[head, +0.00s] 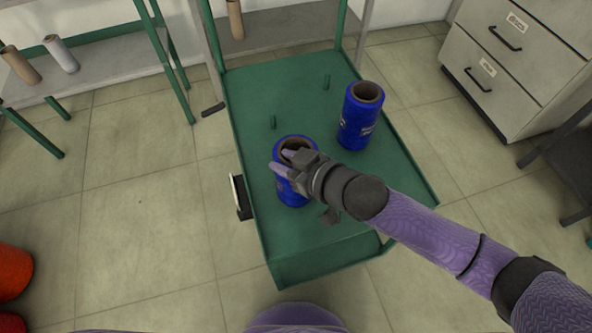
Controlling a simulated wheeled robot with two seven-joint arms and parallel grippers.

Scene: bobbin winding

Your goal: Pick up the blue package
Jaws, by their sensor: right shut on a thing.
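Two blue packages, bobbins with brown tube cores, stand on the green cart (285,90). The nearer blue package (296,194) is partly hidden by my right gripper (283,162). My right gripper reaches it from the right and is shut on its upper rim. The package looks upright, and I cannot tell whether it touches the cart. The other blue package (357,125) stands upright behind it to the right, apart from the gripper. My left gripper is not in view.
Two green pegs (273,122) stick up from the cart's far half. A side table (95,72) at the left holds a brown tube and a grey one. A drawer cabinet (515,65) stands at the right. Red-orange objects (12,272) are at the lower left.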

